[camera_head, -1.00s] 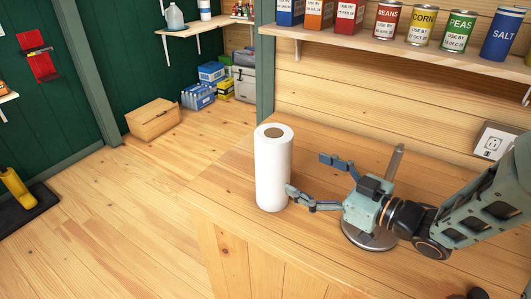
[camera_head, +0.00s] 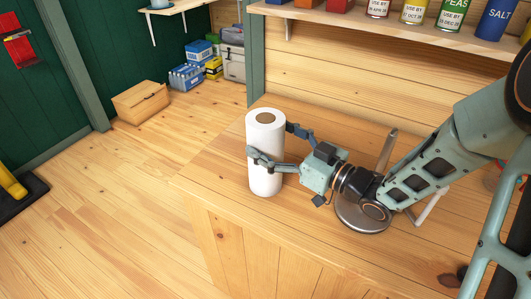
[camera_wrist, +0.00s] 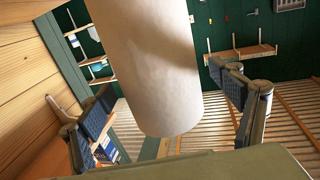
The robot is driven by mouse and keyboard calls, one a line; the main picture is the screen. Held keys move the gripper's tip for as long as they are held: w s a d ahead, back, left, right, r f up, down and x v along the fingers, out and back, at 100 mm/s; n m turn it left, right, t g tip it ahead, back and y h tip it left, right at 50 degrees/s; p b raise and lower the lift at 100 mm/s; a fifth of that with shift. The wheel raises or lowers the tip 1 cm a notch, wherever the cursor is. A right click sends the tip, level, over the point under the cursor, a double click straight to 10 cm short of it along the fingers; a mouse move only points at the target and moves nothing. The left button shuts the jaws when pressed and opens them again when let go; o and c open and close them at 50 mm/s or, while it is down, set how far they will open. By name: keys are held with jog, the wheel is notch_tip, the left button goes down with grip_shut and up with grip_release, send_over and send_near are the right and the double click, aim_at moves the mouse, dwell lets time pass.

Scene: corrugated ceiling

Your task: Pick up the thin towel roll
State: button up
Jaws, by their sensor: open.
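The thin towel roll is a white paper roll (camera_head: 265,180) with a brown core, standing upright near the left end of the wooden counter (camera_head: 230,185). My gripper (camera_head: 277,145) is open, with one finger on the near side of the roll and the other behind its right side. In the wrist view the roll (camera_wrist: 150,70) stands between the two spread fingers. The right finger (camera_wrist: 240,85) has a clear gap to it. Contact of the near finger with the roll cannot be told.
A round metal base (camera_head: 362,215) with an upright bar stands on the counter beneath my wrist. A shelf (camera_head: 390,25) with several cans runs along the wall above. The counter's left edge is close to the roll.

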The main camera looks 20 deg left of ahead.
jog(key=shift+x, duration=0.9)
jog(key=shift+c, duration=0.5)
jog(key=c, duration=1.5)
jog(key=shift+c, duration=0.5)
jog(key=shift+r, duration=0.1)
